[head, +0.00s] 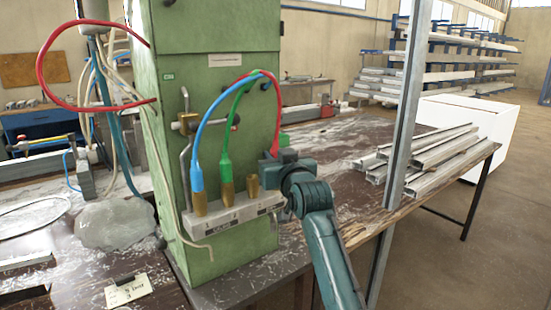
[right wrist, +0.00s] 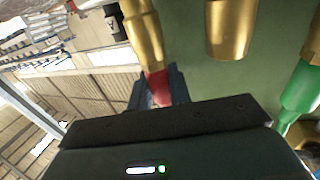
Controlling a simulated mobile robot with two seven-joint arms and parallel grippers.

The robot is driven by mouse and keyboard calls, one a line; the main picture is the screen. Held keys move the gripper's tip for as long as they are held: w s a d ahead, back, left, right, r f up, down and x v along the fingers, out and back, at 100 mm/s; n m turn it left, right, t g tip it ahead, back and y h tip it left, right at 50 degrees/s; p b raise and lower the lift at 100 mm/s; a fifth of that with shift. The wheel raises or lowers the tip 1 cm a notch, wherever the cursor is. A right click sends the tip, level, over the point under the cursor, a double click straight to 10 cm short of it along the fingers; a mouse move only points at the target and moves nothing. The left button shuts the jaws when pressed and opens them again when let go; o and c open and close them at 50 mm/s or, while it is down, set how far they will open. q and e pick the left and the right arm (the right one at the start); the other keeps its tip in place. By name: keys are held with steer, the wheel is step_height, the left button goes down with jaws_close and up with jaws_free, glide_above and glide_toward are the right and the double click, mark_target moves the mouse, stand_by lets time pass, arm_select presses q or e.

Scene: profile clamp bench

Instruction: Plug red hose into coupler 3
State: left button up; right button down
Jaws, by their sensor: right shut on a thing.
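The red hose (head: 272,105) arches from the green cabinet down to my right gripper (head: 273,175). In the right wrist view my right gripper (right wrist: 153,90) is shut on the hose's red end (right wrist: 159,88), in line with and seemingly touching a brass fitting (right wrist: 145,35). Whether it is seated there cannot be told. The coupler block (head: 230,214) carries blue (head: 197,178) and green (head: 225,168) hose ends in brass couplers. The brass coupler right of green (head: 253,188) is bare; it also shows in the right wrist view (right wrist: 230,28). My gripper hides the block's right end.
The green cabinet (head: 225,110) stands behind the block. A metal post (head: 408,110) rises to the right of my arm. Metal profiles (head: 440,148) lie on the table at right. A clear plastic bag (head: 115,223) and a paper card (head: 128,290) lie at left.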

mark_target(276, 142)
steer(key=shift+r+p, duration=0.6)
steer(key=shift+r, duration=0.1)
stand_by(0.4)
steer(key=shift+r, duration=0.1)
steer(key=shift+r+p, duration=1.2)
steer(key=shift+p, duration=0.15)
steer(key=s+d+p, duration=0.2)
steer(key=s+d, duration=0.2)
steer(key=s, duration=0.2)
steer(key=shift+s+d, duration=0.2)
steer(key=shift+d, duration=0.1)
stand_by(1.0)
steer(key=s+a, duration=0.3)
steer(key=a, duration=0.2)
steer(key=shift+s, duration=0.35)
stand_by(0.6)
